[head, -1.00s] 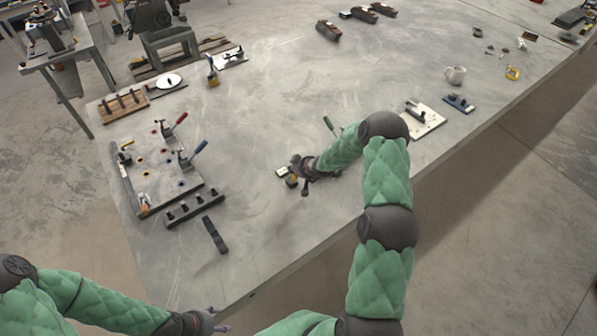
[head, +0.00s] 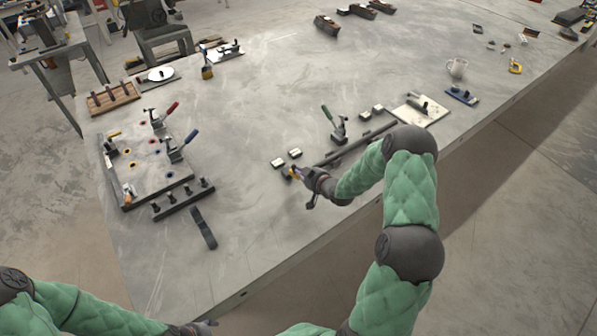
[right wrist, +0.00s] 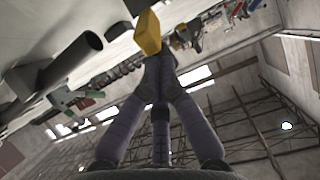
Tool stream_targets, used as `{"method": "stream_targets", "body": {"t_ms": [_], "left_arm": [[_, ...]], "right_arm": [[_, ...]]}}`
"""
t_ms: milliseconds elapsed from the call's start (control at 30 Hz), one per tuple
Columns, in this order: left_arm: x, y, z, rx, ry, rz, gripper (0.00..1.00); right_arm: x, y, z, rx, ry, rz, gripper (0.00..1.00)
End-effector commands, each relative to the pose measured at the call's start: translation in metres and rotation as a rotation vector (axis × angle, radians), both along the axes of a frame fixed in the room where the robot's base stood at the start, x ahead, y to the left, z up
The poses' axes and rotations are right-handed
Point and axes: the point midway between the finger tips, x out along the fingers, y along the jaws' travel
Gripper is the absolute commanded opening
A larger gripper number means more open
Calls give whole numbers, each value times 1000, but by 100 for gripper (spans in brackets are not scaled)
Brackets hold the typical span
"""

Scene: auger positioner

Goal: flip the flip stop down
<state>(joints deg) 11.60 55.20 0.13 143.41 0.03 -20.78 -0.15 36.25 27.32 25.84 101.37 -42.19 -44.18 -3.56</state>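A dark rail or tube (head: 355,146) lies along the right part of the grey table, and its dark end shows in the right wrist view (right wrist: 72,58). A small yellow block (right wrist: 147,33), which looks like the flip stop, is just beyond my right fingertips in the right wrist view. My right gripper (head: 297,174) is at the rail's near left end; in the right wrist view its fingers converge (right wrist: 159,62) and look shut. I cannot tell whether they touch the block. The block's hinge and angle are unclear. My left gripper (head: 207,325) is partly cut off at the bottom edge.
A fixture plate with red and blue clamp handles (head: 142,178) stands at left. A green-handled clamp (head: 337,128) is behind the rail. Small metal blocks (head: 278,162) lie beside my right gripper. The table's middle is clear.

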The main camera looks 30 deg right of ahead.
Motion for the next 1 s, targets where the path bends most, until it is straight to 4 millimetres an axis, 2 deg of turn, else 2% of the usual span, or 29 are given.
{"method": "stream_targets", "body": {"t_ms": [33, 100, 400, 1000], "left_arm": [[0, 0, -9, 0, 1, 0, 59], [0, 0, -15, 0, 1, 0, 59], [0, 0, -34, 0, 1, 0, 59], [-1, 0, -45, 0, 1, 0, 59]], "right_arm": [[0, 0, -8, 0, 0, 0, 0], [-1, 0, -13, 0, 0, 0, 0], [-11, -1, -32, 0, 0, 1, 0], [-17, -1, -45, 0, 2, 0, 0]]}}
